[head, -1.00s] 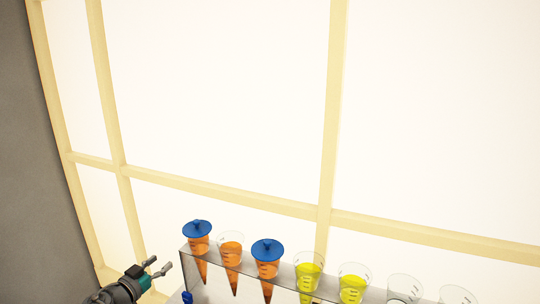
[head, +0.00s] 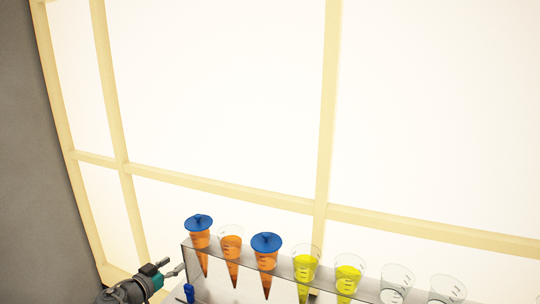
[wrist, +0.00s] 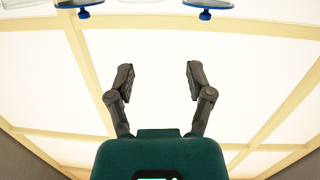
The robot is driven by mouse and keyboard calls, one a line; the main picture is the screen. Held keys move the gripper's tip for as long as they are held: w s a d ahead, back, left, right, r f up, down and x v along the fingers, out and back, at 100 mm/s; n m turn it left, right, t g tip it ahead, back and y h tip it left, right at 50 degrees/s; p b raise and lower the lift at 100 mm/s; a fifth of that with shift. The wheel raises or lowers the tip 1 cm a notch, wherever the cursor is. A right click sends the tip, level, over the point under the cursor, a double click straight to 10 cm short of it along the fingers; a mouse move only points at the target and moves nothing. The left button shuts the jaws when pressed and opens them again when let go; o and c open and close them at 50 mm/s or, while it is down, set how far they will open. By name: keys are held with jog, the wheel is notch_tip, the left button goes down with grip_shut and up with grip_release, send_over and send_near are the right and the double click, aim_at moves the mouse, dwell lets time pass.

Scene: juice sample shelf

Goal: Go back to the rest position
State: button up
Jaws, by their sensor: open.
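My gripper (head: 172,267) is at the lower left of the head view, just left of the clear rack's left end. In the wrist view my gripper (wrist: 160,74) has its two fingers spread wide with nothing between them. A clear rack (head: 215,252) holds a row of cone-shaped sample cups. From the left come an orange cup with a blue lid (head: 198,221), an open orange cup (head: 231,247) and another orange cup with a blue lid (head: 266,242). Two yellow cups (head: 305,266) and two empty-looking cups (head: 396,283) follow.
A small blue object (head: 188,292) sits low by the rack's left end. Behind is a bright window wall with cream frame bars (head: 325,130); a grey wall (head: 25,150) is at the left. Two blue lids (wrist: 208,6) show at the wrist view's top edge.

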jog(key=w+d+f+n+g+p, duration=0.1)
jog(key=d+f+g, duration=0.4)
jog(key=d, duration=0.8)
jog(key=w+d+f+g, duration=0.2)
jog(key=d+f+g, duration=0.2)
jog(key=d, duration=1)
jog(key=s+d+f+n+g+y, duration=0.1)
jog(key=s+d+f+g+y, duration=0.1)
jog(key=s+d, duration=0.3)
jog(key=s+d+f+n+g+y+p, duration=0.1)
jog(key=s+d+f+n+g+y, duration=0.1)
jog(key=d, duration=1)
jog(key=shift+s+d+f+n+g+y, duration=0.4)
jog(key=shift+s+g+y, duration=0.6)
jog(key=shift+s+y, duration=0.65)
